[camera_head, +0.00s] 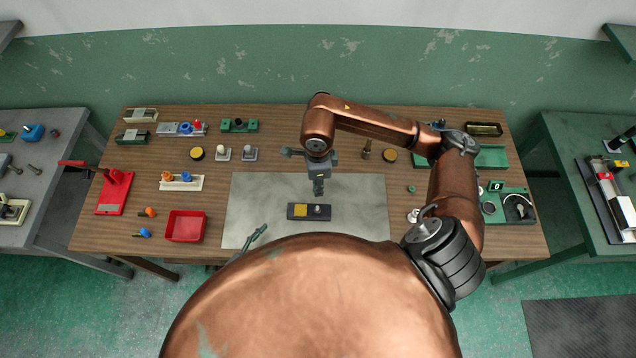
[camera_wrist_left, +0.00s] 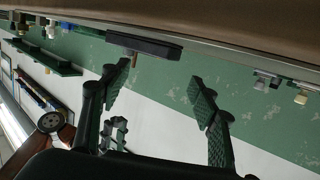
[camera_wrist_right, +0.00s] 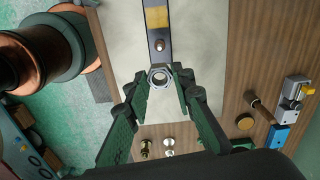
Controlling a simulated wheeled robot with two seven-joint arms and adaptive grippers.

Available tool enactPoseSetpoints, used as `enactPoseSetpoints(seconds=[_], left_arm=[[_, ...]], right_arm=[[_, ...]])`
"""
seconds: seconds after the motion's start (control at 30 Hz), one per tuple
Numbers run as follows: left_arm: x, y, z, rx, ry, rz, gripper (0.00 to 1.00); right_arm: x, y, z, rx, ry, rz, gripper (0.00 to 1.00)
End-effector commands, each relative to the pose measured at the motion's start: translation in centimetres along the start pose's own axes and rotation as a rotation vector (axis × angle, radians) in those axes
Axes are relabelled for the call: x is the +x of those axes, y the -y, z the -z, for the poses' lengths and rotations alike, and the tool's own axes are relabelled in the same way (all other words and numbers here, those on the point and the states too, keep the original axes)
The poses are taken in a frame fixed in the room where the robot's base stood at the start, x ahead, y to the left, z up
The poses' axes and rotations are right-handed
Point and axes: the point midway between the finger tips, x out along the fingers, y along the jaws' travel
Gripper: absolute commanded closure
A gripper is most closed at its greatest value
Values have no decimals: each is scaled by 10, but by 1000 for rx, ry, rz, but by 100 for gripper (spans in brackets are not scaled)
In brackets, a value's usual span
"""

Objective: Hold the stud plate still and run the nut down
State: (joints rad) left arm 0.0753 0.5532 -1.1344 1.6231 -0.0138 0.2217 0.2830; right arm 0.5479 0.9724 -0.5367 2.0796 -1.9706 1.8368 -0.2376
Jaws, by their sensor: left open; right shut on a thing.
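The stud plate (camera_head: 296,217) is a dark bar with a yellow patch, lying on the grey mat (camera_head: 255,195). Its stud (camera_wrist_right: 160,44) stands upright near one end. My right gripper (camera_head: 319,192) points down above that end, shut on a hex nut (camera_wrist_right: 159,76). In the right wrist view the nut's hole shows, a little to the near side of the stud. My left gripper (camera_head: 256,235) is open and empty at the mat's front edge, left of the plate and apart from it. The left wrist view shows the plate (camera_wrist_left: 143,45) edge-on beyond the spread fingers.
A red tray (camera_head: 186,226) and a red-based clamp (camera_head: 112,194) stand at the left. Green cases and a dial box (camera_head: 517,207) are at the right. Several small fittings line the back of the wooden table (camera_head: 220,180). The mat around the plate is clear.

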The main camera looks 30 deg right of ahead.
Motion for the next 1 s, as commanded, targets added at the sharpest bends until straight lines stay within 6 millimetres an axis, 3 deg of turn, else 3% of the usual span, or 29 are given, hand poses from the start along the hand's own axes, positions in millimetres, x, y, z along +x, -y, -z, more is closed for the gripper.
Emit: enactPoseSetpoints(seconds=[0.1, 0.27, 0.7, 1.0], left_arm=[[3, -13, 1, -18, -3, -17, 45], [12, -16, 2, -22, -4, -20, 45], [72, -17, 2, -19, -4, -20, 45], [99, -17, 2, -20, -3, -20, 45]], right_arm=[[0, 0, 0, 0, 0, 0, 100], [0, 0, 0, 0, 0, 0, 100], [0, 0, 0, 0, 0, 0, 100], [0, 0, 0, 0, 0, 0, 100]])
